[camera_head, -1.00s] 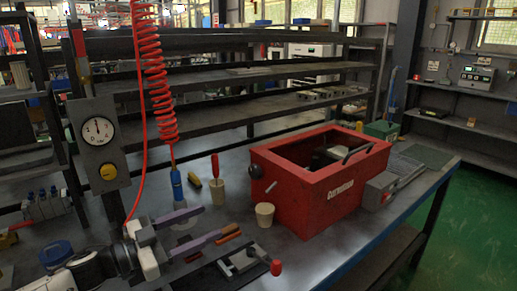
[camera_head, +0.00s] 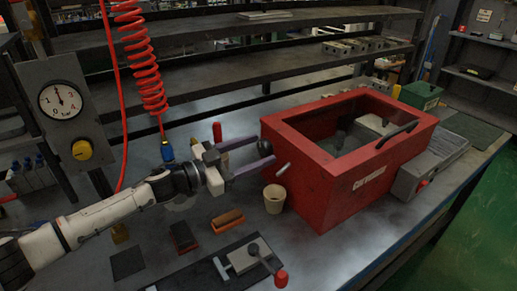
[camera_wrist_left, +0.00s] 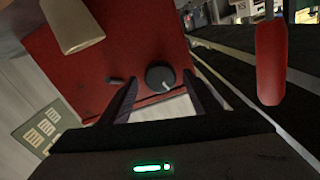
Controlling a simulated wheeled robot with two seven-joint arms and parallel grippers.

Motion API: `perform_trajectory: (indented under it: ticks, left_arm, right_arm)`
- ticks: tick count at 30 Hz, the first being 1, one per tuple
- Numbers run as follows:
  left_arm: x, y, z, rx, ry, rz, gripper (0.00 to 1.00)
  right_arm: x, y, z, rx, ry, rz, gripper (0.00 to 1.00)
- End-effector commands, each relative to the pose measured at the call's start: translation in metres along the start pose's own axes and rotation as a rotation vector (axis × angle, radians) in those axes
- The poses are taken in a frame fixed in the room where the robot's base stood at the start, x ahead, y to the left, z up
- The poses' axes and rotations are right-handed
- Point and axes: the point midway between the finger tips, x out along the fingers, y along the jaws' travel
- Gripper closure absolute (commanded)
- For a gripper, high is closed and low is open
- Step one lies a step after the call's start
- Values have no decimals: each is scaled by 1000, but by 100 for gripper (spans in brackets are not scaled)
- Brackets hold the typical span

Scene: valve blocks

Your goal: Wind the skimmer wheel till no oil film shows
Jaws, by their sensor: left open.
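The red tank (camera_head: 345,190) stands on the bench, with an open or glazed top (camera_head: 340,130) showing a grey, murky interior. I cannot tell whether an oil film lies there. A round black wheel (camera_head: 265,147) sits on the tank's left face. It also shows in the left wrist view (camera_wrist_left: 160,77), with a pale mark on it. My left gripper (camera_head: 266,152) is open, its purple fingers pointing at the wheel. In the left wrist view the wheel lies between the fingertips (camera_wrist_left: 166,88); contact is not clear. My right gripper is not in view.
A beige cup (camera_head: 274,198) stands just below the gripper, near a small grey tap (camera_head: 283,169). A red handle (camera_head: 217,132) stands behind the fingers. A red coiled hose (camera_head: 143,60) hangs behind the arm. A lever clamp (camera_head: 248,258) lies in front.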

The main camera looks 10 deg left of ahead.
Motion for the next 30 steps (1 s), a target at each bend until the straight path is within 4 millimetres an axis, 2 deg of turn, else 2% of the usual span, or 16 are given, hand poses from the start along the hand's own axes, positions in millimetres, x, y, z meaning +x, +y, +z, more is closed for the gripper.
perform_trajectory:
  ticks: [3, 12, 19, 30]
  left_arm:
    - [9, 0, 0, 0, 0, 0, 43]
    - [10, 0, 0, 0, -1, 1, 43]
    - [10, 0, 0, 0, 0, 1, 82]
    - [10, 1, 0, 54, 0, 1, 83]
  right_arm:
    - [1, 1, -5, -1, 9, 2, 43]
    - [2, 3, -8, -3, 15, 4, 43]
    - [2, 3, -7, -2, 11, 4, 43]
    - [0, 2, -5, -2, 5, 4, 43]
